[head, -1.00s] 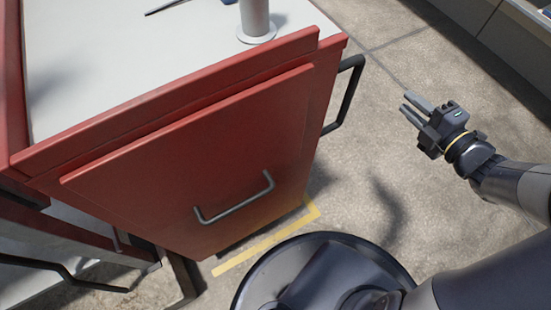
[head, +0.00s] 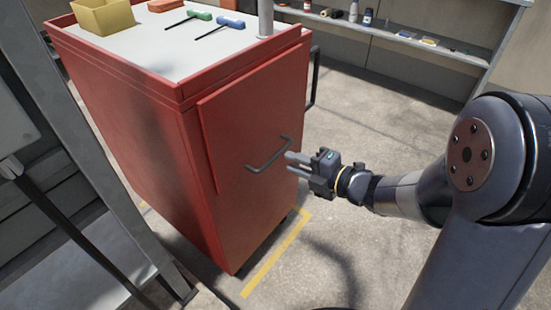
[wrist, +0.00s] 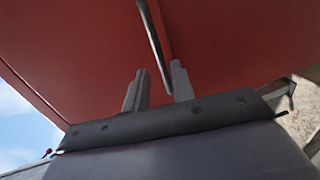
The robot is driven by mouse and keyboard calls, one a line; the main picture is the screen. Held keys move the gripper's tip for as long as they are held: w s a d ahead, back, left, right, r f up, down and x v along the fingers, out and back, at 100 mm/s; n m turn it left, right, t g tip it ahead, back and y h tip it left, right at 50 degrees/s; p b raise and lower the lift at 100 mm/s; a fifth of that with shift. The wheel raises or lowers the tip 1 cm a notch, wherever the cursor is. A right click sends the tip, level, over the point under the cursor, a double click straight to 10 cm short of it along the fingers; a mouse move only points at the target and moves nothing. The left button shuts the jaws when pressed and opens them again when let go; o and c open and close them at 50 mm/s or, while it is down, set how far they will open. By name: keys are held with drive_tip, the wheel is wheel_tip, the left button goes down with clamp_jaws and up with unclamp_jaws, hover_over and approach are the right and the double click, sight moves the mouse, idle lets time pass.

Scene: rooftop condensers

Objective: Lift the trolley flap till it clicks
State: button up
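The red trolley (head: 140,135) stands left of centre in the head view. Its flap (head: 240,135) is a red panel hanging down along the trolley's end face, with a dark bar handle (head: 268,160) on it. My gripper (head: 290,161) is open, its fingers pointing at the handle from the right. In the wrist view, the handle bar (wrist: 154,40) runs down between my two fingers (wrist: 157,78). I cannot tell whether the bar is fully between the fingertips or just beyond them. Nothing is gripped.
On the trolley top lie a yellow bin (head: 103,15), a green-handled tool (head: 198,15) and a blue-handled tool (head: 230,22), near a grey post (head: 265,18). A grey rack (head: 110,245) stands at the left. A shelf (head: 400,42) with small items is behind. Floor on the right is open.

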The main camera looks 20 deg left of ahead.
sight(277, 157)
drive_tip(key=b+x, duration=0.1)
drive_tip(key=x, duration=0.5)
drive_tip(key=shift+a+f, duration=0.1)
drive_tip(key=shift+a, duration=0.1)
clamp_jaws()
idle(0.3)
